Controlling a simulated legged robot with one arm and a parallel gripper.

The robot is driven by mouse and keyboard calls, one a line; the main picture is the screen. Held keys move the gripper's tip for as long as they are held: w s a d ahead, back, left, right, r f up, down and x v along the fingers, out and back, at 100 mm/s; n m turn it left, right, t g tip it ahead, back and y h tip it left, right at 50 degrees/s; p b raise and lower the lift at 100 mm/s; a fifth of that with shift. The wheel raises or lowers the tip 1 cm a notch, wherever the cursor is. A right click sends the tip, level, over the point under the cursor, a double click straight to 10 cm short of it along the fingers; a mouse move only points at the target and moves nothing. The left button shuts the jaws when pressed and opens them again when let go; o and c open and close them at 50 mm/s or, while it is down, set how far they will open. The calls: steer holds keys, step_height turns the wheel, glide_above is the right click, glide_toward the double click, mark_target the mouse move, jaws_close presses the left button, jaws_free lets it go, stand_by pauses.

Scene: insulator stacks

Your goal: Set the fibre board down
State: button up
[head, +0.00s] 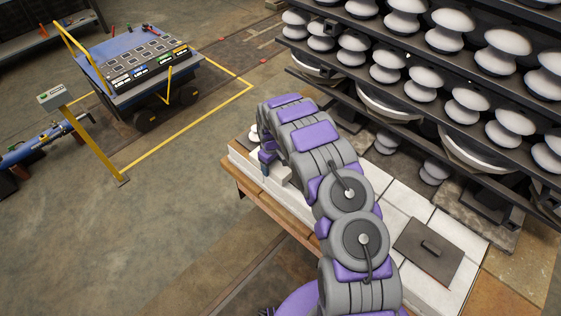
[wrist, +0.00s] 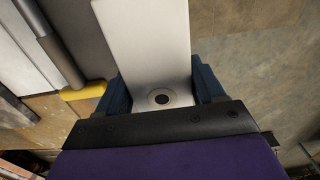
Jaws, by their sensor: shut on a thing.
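My gripper (wrist: 161,84) has its blue fingers on either side of a pale, flat board, which I take to be the fibre board (wrist: 150,35). The board reaches away from the fingers, and a dark round spot shows on it close to the palm. In the head view my gripper (head: 268,162) is small and partly hidden by my arm, low over the left end of the white-tiled bench top (head: 398,194). I cannot tell whether the board touches the surface.
A dark plate with a handle (head: 428,250) lies on the tiles at right. Racks of white insulators (head: 400,60) stand behind the bench. A blue cart (head: 135,60) stands inside yellow floor lines at left, near a yellow post (head: 92,140). The floor between is clear.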

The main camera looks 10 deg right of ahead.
steer(key=w+d, duration=0.2)
steer(key=w, duration=0.1)
steer(key=w+d, duration=0.1)
steer(key=d, duration=0.1)
steer(key=shift+w+f+b, duration=0.3)
steer(key=shift+w+f, duration=0.05)
steer(key=shift+f, duration=0.05)
step_height(320, 180, down, 4)
steer(key=shift+r, duration=0.35)
steer(key=o, duration=1.3)
steer(key=shift+c, duration=0.2)
